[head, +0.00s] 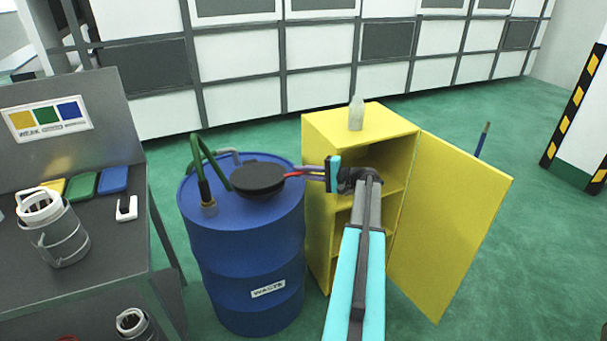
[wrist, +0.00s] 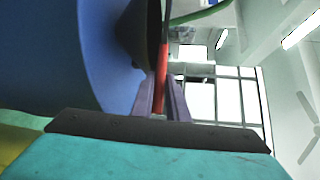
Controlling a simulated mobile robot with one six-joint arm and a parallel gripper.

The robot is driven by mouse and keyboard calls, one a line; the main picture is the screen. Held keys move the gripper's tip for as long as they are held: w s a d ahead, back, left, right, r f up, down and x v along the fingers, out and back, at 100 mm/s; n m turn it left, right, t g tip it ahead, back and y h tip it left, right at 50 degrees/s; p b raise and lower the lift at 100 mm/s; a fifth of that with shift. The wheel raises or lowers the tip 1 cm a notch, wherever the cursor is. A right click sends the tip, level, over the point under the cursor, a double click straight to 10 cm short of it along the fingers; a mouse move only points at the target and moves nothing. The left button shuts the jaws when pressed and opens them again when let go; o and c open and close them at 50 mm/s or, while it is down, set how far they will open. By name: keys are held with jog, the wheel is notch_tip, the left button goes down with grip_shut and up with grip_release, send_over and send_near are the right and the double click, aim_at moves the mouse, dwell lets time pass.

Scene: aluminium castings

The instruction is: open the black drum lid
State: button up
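The blue waste drum (head: 245,240) stands upright left of centre, and its side fills the left of the wrist view (wrist: 40,50). Its round black lid (head: 257,178) lies about level on the drum top; its dark edge shows in the wrist view (wrist: 136,35). A red bar (wrist: 162,75) runs from the lid side towards my wrist. My gripper (head: 288,172) reaches in from the right, its tips at the lid's right edge. In the wrist view its two fingers (wrist: 163,85) lie on either side of the red bar. Whether they press on it is unclear.
A yellow cabinet (head: 362,122) with its door (head: 450,220) open stands right behind my arm, a pale bottle (head: 356,113) on top. A green hose (head: 203,170) rises from the drum top left of the lid. A grey bench (head: 110,235) stands at left.

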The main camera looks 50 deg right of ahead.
jog(key=o, duration=0.4)
jog(key=shift+c, duration=0.2)
jog(key=shift+s+d, duration=0.1)
jog(key=shift+s, duration=0.05)
jog(key=b+v, duration=0.3)
jog(key=v, duration=1)
jog(key=shift+s, duration=0.3)
jog(key=shift+d+f, duration=0.1)
jog(key=shift+d, duration=0.05)
